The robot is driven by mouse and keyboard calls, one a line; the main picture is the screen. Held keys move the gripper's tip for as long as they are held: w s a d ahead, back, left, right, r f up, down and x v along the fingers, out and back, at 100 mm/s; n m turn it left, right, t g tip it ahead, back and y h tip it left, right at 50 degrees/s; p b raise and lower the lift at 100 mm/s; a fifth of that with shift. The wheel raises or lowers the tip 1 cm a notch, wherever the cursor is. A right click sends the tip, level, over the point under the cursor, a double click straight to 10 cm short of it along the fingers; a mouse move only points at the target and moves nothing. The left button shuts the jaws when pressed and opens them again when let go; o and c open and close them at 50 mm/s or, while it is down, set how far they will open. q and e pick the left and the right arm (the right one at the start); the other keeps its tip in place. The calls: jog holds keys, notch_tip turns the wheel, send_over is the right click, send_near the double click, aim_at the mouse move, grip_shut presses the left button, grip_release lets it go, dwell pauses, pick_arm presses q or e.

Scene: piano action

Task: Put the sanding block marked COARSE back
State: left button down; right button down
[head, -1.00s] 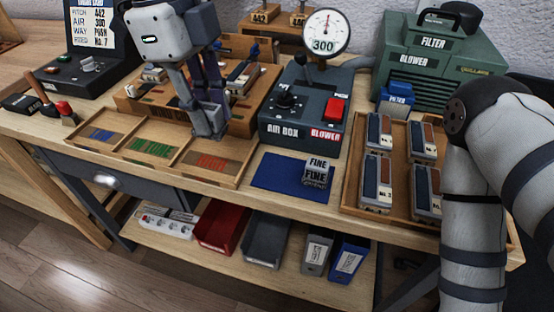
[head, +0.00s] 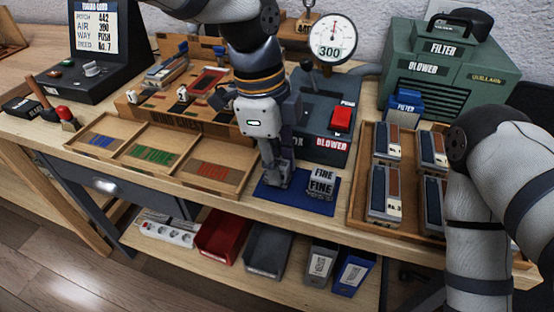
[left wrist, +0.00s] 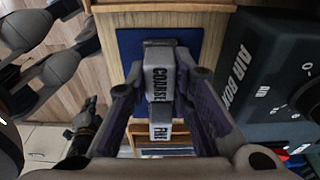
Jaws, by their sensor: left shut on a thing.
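My left gripper (head: 279,184) is over the left part of a blue mat (head: 255,194), pointing down. In the left wrist view its fingers (left wrist: 158,90) are shut on a grey block marked COARSE (left wrist: 159,76). The fingers hide most of this block in the head view, and I cannot tell whether it touches the mat. A grey block marked FINE (head: 320,184) stands on the mat, just right of the gripper; its label also shows below COARSE in the left wrist view (left wrist: 160,132). My right gripper is outside the head view; a dark claw-like shape in the left wrist view is unclear.
The air box (head: 320,145) stands close behind the mat. A three-part tray (head: 240,177) with coloured strips is to the left. A wooden tray (head: 357,199) of reed-like pieces is to the right. The table's front edge is close to the mat.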

pick_arm(q)
jog(key=c, duration=1.4)
grip_release()
jog(key=shift+f, duration=0.15)
jog(key=r, duration=0.4)
jog(key=a+r, duration=0.1)
jog(key=r, duration=0.7)
jog(key=shift+w+a+r, duration=0.15)
jog(key=shift+w+a, duration=0.15)
jog(key=shift+a, duration=0.1)
